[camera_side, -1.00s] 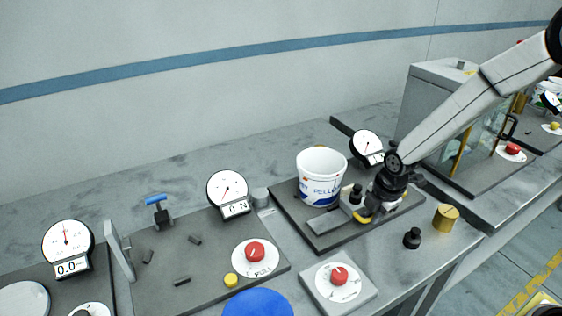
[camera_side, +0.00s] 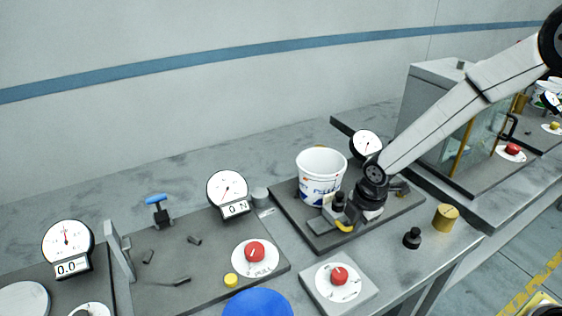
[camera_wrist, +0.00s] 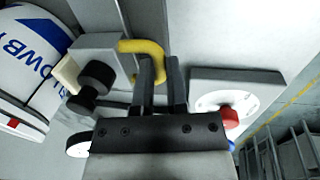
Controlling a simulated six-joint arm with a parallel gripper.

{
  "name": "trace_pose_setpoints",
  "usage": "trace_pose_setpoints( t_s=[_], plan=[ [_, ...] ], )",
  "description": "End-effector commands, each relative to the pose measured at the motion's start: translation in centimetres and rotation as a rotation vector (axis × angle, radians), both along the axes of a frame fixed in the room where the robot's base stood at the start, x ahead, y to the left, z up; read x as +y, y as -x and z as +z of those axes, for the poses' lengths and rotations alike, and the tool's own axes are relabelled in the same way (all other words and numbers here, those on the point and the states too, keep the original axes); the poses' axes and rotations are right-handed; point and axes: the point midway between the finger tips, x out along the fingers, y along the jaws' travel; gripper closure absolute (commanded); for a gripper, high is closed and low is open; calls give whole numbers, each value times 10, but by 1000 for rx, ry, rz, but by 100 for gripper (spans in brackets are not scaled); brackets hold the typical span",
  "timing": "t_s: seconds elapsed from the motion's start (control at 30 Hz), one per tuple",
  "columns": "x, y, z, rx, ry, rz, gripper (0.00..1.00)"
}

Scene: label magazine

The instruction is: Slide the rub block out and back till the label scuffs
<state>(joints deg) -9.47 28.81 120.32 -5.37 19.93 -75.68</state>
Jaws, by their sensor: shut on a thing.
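The white tub (camera_side: 312,164) stands on a dark base plate in the side view, its blue and red printed label (camera_side: 320,187) facing the front. In the wrist view the tub (camera_wrist: 25,75) fills the left. The rub block (camera_side: 335,212), grey with black knobs and a yellow handle (camera_side: 345,227), sits just in front of the tub. The block also shows in the wrist view (camera_wrist: 105,48). My gripper (camera_wrist: 158,68) is shut on the yellow handle (camera_wrist: 143,46), at the block's right side in the side view. I cannot tell whether the block touches the label.
A dial gauge (camera_side: 228,187) stands left of the tub and another (camera_side: 366,144) behind my wrist. A black knob (camera_side: 412,238) and a brass cylinder (camera_side: 446,217) stand on the bench to the right. A red-button box (camera_side: 338,288) lies in front.

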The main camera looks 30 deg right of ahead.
Motion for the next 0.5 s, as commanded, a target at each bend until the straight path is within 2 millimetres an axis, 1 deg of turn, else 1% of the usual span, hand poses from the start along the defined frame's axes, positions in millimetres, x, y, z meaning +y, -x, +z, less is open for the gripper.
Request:
trace_pose_setpoints(
  t_s=[0.03, 0.1, 0.2, 0.5],
  plan=[
    [9, -1, 0, -2, 0, 6, 100],
    [16, -1, 0, -2, 0, 4, 100],
    [22, -1, 1, -3, -1, 1, 100],
    [22, -1, 1, -3, 0, 0, 100]
  ],
)
